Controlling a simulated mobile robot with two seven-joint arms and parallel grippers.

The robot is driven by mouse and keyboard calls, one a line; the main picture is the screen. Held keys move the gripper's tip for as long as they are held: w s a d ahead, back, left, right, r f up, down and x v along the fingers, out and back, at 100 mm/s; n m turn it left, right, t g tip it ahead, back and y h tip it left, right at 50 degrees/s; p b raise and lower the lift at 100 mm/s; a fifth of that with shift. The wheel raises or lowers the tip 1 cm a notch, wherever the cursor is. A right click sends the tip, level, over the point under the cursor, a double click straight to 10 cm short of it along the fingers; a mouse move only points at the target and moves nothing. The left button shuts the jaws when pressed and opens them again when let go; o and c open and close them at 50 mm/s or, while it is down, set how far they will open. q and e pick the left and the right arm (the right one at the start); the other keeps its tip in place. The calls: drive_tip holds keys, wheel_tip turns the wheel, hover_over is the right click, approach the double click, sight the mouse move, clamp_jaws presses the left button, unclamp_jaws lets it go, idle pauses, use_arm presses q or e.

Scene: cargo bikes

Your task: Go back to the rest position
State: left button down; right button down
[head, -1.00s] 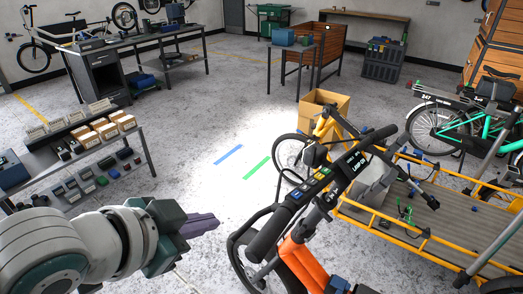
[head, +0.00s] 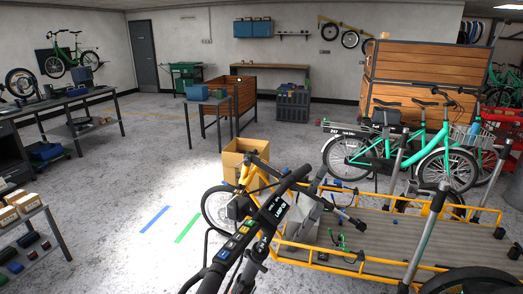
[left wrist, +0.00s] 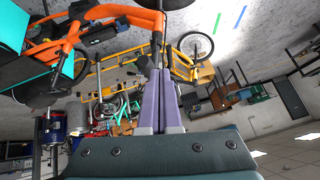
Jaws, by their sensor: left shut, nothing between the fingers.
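In the left wrist view my left gripper (left wrist: 160,72) shows its two purple fingers together, with nothing between them. The orange and yellow cargo bike frame shows behind the fingers in that view. The head view shows neither of my grippers. There the cargo bike's black handlebar (head: 252,232) is at the bottom middle, and its yellow-railed cargo bed (head: 400,236) stretches to the right. From the wrist view I cannot tell how far the fingers are from the bike.
A cardboard box (head: 238,165) stands behind the bike's front wheel. A workbench (head: 70,97) is at the left, and a shelf with boxes (head: 40,222) is nearer. A turquoise bike (head: 392,150) stands at the right. Floor with blue (head: 155,219) and green tape is clear.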

use_arm(q)
drive_tip(key=s+r+n+g, duration=0.3)
drive_tip(key=s+g, duration=0.1)
drive_tip(key=s, duration=0.6)
wheel_tip(320, 180, up, 20)
drive_tip(key=p, duration=2)
drive_tip(key=shift+s+d+y, duration=0.15)
drive_tip(key=shift+s+y, duration=0.15)
